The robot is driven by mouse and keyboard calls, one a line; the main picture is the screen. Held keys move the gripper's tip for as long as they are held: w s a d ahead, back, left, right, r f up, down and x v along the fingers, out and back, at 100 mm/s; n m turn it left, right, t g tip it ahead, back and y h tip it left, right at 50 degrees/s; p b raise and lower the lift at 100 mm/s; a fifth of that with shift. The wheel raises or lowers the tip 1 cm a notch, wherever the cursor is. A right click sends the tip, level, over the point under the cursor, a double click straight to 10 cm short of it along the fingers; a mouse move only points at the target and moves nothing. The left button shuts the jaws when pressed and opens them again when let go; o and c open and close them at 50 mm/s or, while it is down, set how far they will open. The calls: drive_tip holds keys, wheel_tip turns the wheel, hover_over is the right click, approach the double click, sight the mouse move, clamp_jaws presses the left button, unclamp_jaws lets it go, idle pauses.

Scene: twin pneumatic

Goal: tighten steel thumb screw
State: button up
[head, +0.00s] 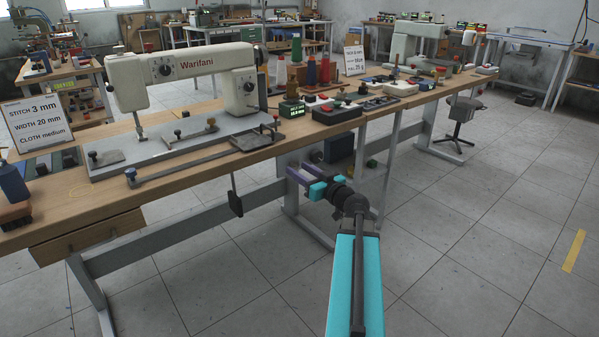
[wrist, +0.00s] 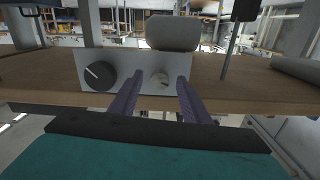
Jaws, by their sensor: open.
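A small pale metal knob (wrist: 159,81), which looks like the steel thumb screw, sits on a light grey panel (wrist: 125,61) in the wrist view. The wrist picture appears upside down, with the panel hanging under the table edge. My gripper (wrist: 160,84) is open, its two purple fingers either side of the knob in the picture. I cannot tell whether they reach it or touch it. In the head view my gripper (head: 293,174) is just below the table's front edge. The knob cannot be made out there.
A larger black dial (wrist: 100,76) with a white pointer is beside the knob on the panel. A hanging black lever pad (head: 235,203) is left of my gripper. The wooden table (head: 95,197) carries a Warifani sewing machine (head: 190,66). Open floor lies at right.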

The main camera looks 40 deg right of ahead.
drive_tip(key=shift+w, duration=0.35)
drive_tip(key=c, duration=1)
drive_tip(key=shift+c, duration=0.2)
